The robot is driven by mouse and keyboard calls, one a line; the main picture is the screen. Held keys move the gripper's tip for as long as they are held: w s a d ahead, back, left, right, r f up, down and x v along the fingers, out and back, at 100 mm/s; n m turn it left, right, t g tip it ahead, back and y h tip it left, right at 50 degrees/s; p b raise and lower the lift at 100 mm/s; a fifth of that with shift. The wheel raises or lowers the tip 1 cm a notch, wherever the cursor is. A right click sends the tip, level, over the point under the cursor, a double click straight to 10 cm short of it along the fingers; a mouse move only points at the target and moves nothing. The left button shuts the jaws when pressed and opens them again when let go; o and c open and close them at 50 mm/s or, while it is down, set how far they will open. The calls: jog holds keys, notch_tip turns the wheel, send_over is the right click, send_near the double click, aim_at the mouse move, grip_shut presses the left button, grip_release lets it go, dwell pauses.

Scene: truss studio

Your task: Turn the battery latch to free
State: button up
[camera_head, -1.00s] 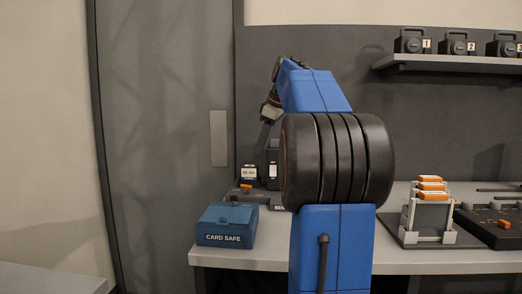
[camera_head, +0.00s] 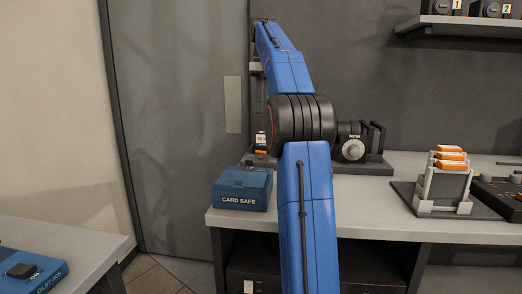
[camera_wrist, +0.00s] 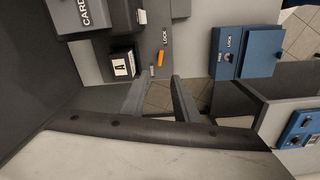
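A small orange lever (camera_wrist: 160,58) sits on a dark base plate (camera_wrist: 170,25) beside a LOCK label in the wrist view, next to a block marked A (camera_wrist: 122,66). In the head view an orange part (camera_head: 260,152) shows low at the left end of the table setup, partly behind my arm. My gripper (camera_wrist: 159,77) is open and empty, its two fingers apart and near the lever in the picture; contact cannot be told. In the head view my gripper (camera_head: 258,100) hangs above the orange part, small and unclear.
A blue CARD SAFE box (camera_head: 242,190) stands at the table's front left. A black camera unit with a silver dial (camera_head: 352,149) stands right of my arm. A rack with orange-topped cards (camera_head: 445,185) is further right. Another blue box (camera_head: 30,270) sits on the left table.

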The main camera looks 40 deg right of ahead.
aim_at(261, 155)
jog(key=shift+w+a, duration=0.1)
jog(key=shift+w, duration=0.15)
notch_tip(261, 155, down, 17)
jog(key=shift+f, duration=0.15)
dwell(0.5)
grip_shut()
